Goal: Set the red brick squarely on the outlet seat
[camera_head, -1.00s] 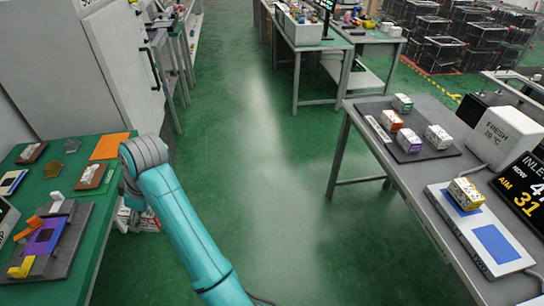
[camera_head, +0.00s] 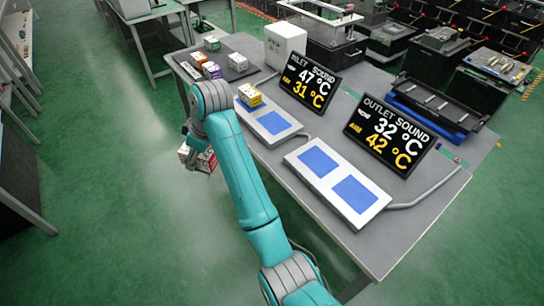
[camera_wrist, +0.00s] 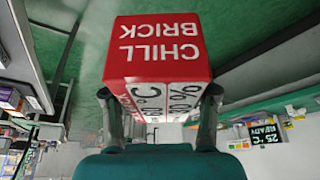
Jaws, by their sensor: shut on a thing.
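The red brick (camera_wrist: 158,45) has a red face reading "CHILL BRICK" and white printed sides. It also shows in the head view (camera_head: 199,159), left of the table and off its edge. My gripper (camera_wrist: 158,108) is shut on it, one finger on each side. In the head view, my arm partly hides the gripper. The outlet plate (camera_head: 338,184) is a white slab with two blue squares, in front of the "OUTLET SOUND" display (camera_head: 390,135) reading 32 °C and 42 °C. Both squares are bare.
The inlet plate (camera_head: 294,127) carries a yellow brick (camera_head: 250,95) on one blue square; its other square is bare. The inlet display (camera_head: 311,80) stands behind. Several bricks sit on a dark mat (camera_head: 232,75) at the table's far end. A white box (camera_head: 285,46) stands nearby.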

